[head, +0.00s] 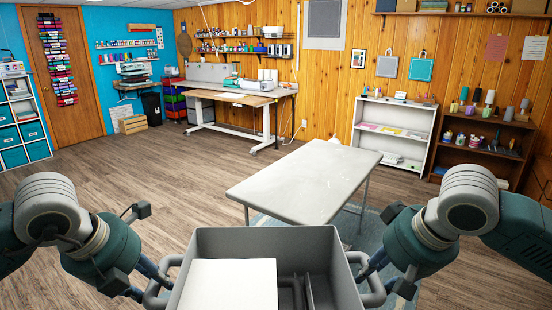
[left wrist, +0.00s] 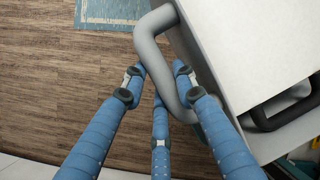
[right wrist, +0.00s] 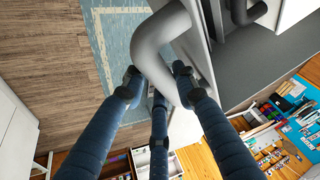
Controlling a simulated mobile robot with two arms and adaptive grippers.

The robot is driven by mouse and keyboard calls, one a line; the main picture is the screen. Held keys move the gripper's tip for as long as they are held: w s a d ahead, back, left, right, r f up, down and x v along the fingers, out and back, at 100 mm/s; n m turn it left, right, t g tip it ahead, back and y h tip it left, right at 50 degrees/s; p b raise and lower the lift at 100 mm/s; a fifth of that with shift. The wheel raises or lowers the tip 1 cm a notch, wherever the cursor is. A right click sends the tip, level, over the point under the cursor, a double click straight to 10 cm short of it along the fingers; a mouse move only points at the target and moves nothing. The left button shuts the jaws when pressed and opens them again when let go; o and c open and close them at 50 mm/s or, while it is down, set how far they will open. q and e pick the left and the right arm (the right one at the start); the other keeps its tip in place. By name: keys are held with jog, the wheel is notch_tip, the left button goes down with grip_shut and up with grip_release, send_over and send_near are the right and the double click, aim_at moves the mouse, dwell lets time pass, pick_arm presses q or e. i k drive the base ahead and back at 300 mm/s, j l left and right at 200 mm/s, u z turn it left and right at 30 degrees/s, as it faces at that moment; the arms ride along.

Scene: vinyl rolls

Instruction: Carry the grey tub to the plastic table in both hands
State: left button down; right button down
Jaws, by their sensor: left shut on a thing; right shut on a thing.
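The grey tub (head: 265,241) is at the bottom middle of the head view, in front of me, with a looped handle on each side. A white block (head: 225,285) and dark grey bars lie inside it. My left gripper (head: 155,283) is shut on the left handle, which runs between its blue fingers in the left wrist view (left wrist: 154,85). My right gripper (head: 372,280) is shut on the right handle, as the right wrist view (right wrist: 155,85) also shows. The pale plastic table (head: 305,178) stands just beyond the tub, its top empty.
A blue-grey rug (head: 378,240) lies under and beside the table. Open wood floor (head: 165,185) spreads to the left. A workbench (head: 230,97), a white shelf (head: 395,120) and a brown shelf (head: 483,143) stand along the far walls.

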aim_at(299, 188)
jog(key=i, duration=2.7)
jog(key=i+z, duration=0.25)
jog(key=i+j+z, duration=0.25)
jog(key=i, duration=0.25)
jog(key=z, duration=0.3)
